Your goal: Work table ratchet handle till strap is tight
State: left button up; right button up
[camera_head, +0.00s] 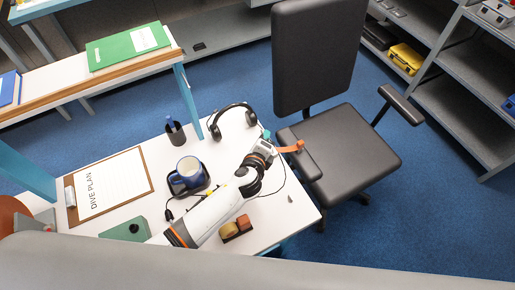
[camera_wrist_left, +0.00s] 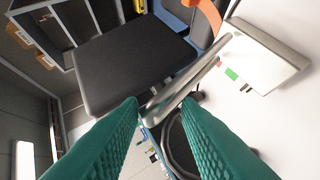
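My left gripper (camera_head: 268,141) is at the far right corner of the white desk, its arm reaching across from the lower left. In the left wrist view its teal fingers (camera_wrist_left: 162,106) are apart, with the end of the grey metal ratchet handle (camera_wrist_left: 192,77) between their tips. I cannot tell whether both fingers press on it. The handle slants up right toward a pale metal plate (camera_wrist_left: 268,50) on the desk. An orange strap (camera_head: 291,148) sticks out past the gripper over the desk edge; it also shows in the wrist view (camera_wrist_left: 207,13). My right gripper is not in view.
A black office chair (camera_head: 345,150) stands close to the desk's right edge. Black headphones (camera_head: 232,118), a blue mug (camera_head: 189,171), a pen cup (camera_head: 176,134) and a clipboard (camera_head: 113,187) are on the desk. Small yellow and red blocks (camera_head: 236,228) lie below the forearm.

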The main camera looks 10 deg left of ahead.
pick_arm(q)
jog(key=v, duration=0.8)
jog(key=shift+a+r, duration=0.15)
jog(key=shift+r, duration=0.05)
jog(key=shift+o, duration=0.3)
jog(key=shift+w, duration=0.1)
